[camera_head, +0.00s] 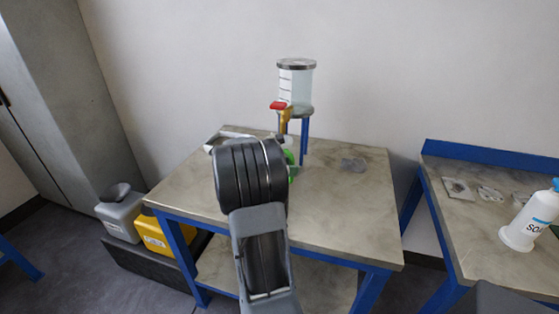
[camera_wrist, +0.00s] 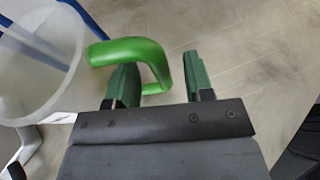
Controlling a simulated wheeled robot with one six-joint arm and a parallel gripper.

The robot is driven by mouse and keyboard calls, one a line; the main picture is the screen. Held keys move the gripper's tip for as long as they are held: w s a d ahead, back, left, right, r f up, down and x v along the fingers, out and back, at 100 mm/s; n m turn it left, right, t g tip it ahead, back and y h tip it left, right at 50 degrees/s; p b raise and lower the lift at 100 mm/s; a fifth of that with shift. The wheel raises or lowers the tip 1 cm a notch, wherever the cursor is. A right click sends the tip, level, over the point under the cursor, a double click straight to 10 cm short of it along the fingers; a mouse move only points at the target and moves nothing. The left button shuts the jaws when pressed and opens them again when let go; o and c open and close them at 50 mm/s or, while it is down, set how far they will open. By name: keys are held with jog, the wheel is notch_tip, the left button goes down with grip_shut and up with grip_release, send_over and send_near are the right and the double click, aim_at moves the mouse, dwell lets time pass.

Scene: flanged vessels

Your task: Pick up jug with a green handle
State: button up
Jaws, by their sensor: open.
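The translucent whitish jug (camera_wrist: 62,95) fills the left of the wrist view, seen from above into its open mouth. Its green handle (camera_wrist: 128,50) loops out to the right. My gripper (camera_wrist: 158,64) is open, with one dark green finger on each side of the handle's outer part. The left finger overlaps the space inside the loop, and clear room shows before the right finger. Contact cannot be told. In the head view, a bit of the green handle (camera_head: 292,165) shows beside my arm, which hides most of the jug and my gripper.
A clear vessel (camera_head: 297,85) with a red-handled valve (camera_head: 278,105) stands on a blue stand behind my arm. A small transparent item (camera_head: 353,165) lies on the worktable (camera_head: 350,215), whose right part is mostly clear. A soap bottle (camera_head: 532,218) stands on the right table.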

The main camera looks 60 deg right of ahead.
jog(key=shift+x, duration=0.9)
jog(key=shift+c, duration=0.5)
jog(key=shift+r, duration=0.1)
grip_shut()
